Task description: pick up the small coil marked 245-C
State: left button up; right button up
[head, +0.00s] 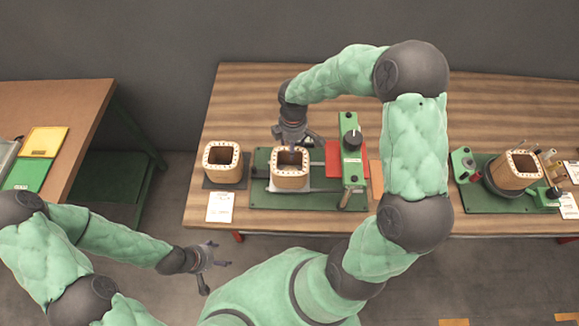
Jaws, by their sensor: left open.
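Several squarish tan coils with open centres and dotted rims are in the head view; the marking 245-C is not legible on any. One coil (222,174) stands on a dark pad at the table's left. A second coil (289,181) sits on a green fixture (262,201) in the middle. A third coil (516,178) sits tilted on a fixture at the right. My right gripper (290,148) points down at the middle coil's opening; its fingertips are partly hidden, and I cannot tell its grip. My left gripper (219,264) is open and empty, in front of the table's edge.
The wooden table (215,112) holds a green upright block (350,165), a red plate (333,158) and a white label card (220,207). A second table (70,100) at the left carries yellow and green folders. Floor shows between the tables.

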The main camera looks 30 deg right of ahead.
jog(key=f, duration=0.1)
jog(key=f+b, duration=0.1)
jog(key=f, duration=0.3)
jog(key=shift+a+f, duration=0.1)
jog(key=shift+a, duration=0.25)
grip_shut()
